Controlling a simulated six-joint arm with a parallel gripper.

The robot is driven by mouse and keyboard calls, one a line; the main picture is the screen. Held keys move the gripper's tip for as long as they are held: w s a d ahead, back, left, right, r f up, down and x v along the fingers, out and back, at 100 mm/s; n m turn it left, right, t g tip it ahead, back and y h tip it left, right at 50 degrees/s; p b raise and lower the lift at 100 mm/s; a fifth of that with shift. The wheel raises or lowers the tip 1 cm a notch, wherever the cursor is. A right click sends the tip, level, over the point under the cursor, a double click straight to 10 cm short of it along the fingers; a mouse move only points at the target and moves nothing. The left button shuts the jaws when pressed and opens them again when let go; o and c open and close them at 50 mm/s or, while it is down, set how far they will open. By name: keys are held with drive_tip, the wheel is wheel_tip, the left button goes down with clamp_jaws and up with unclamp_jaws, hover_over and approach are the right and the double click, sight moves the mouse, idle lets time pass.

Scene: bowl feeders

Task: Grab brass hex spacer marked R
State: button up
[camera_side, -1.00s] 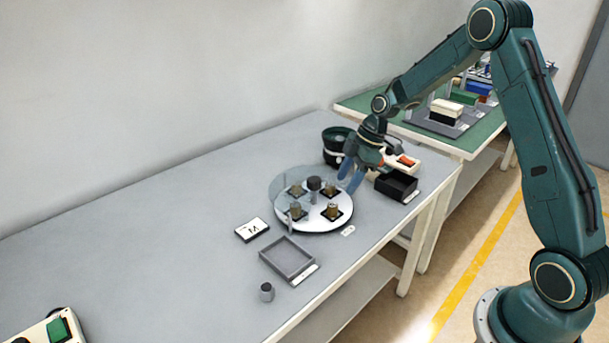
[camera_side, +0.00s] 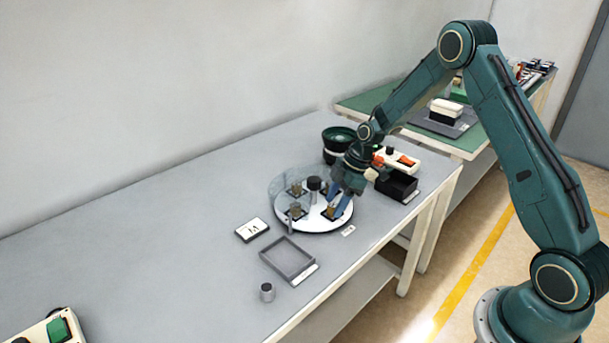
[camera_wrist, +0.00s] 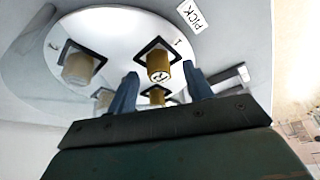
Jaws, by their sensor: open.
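A round white dial plate (camera_side: 312,224) carries several brass spacers in black square nests. In the wrist view, one brass hex spacer (camera_wrist: 158,64) has a round mark on its end that looks like an R. It stands in its nest and lies between my fingers in the picture. My gripper (camera_wrist: 160,70) is open, with blue fingers either side of that spacer; I cannot tell whether they touch it. In the side view, my gripper (camera_side: 340,204) is low at the dial's right, at the front right spacer (camera_side: 330,212), which it partly hides.
A clear cover (camera_side: 279,183) curves over the dial's left and back, and a dark knob (camera_side: 314,184) rises at its centre. A black bin (camera_side: 397,186) and a dark bowl (camera_side: 338,140) stand close by. A grey tray (camera_side: 288,260) lies in front. A PICK label (camera_wrist: 196,16) lies beside the dial.

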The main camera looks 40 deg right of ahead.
drive_tip(key=shift+w+a+f, duration=0.1)
drive_tip(key=shift+a+f, duration=0.05)
drive_tip(key=shift+f, duration=0.4)
drive_tip(key=shift+c, duration=0.2)
clamp_jaws()
